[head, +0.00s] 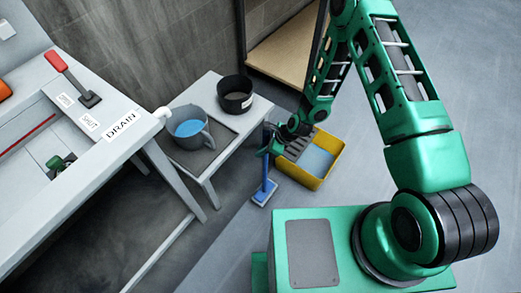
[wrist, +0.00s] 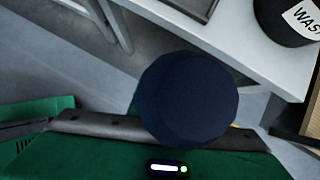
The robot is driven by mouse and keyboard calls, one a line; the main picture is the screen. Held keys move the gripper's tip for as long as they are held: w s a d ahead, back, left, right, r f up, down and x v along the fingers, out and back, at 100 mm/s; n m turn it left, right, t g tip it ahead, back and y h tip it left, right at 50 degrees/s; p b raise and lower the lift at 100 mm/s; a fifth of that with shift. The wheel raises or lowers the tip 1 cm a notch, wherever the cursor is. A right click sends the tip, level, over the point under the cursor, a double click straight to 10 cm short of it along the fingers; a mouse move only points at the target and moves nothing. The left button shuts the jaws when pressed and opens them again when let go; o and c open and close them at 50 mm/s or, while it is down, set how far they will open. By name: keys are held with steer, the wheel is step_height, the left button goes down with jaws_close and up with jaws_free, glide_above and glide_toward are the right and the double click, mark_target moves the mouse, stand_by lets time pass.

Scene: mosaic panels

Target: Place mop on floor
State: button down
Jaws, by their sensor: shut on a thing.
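The mop (head: 267,172) has a blue upright handle and a small blue head with a pale pad under it. My gripper (head: 271,148) is shut on the mop's handle, below its top end. In the wrist view the dark blue round end of the mop handle (wrist: 188,98) fills the middle, between the grey fingers of my gripper. The mop head shows low over the grey floor (head: 225,252), left of the yellow bucket; I cannot tell whether it touches the floor.
A yellow bucket (head: 325,177) with water and a grey wringer stands right of the mop. A small table (head: 212,187) at left bears a grey pitcher (head: 190,142) of water and a black waste bin (head: 236,105). A white bench (head: 85,180) labelled DRAIN stands farther left.

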steer(key=shift+f, duration=0.1)
steer(key=c, duration=1.6)
jaws_free()
steer(key=v, duration=1.2)
steer(key=shift+a, duration=0.1)
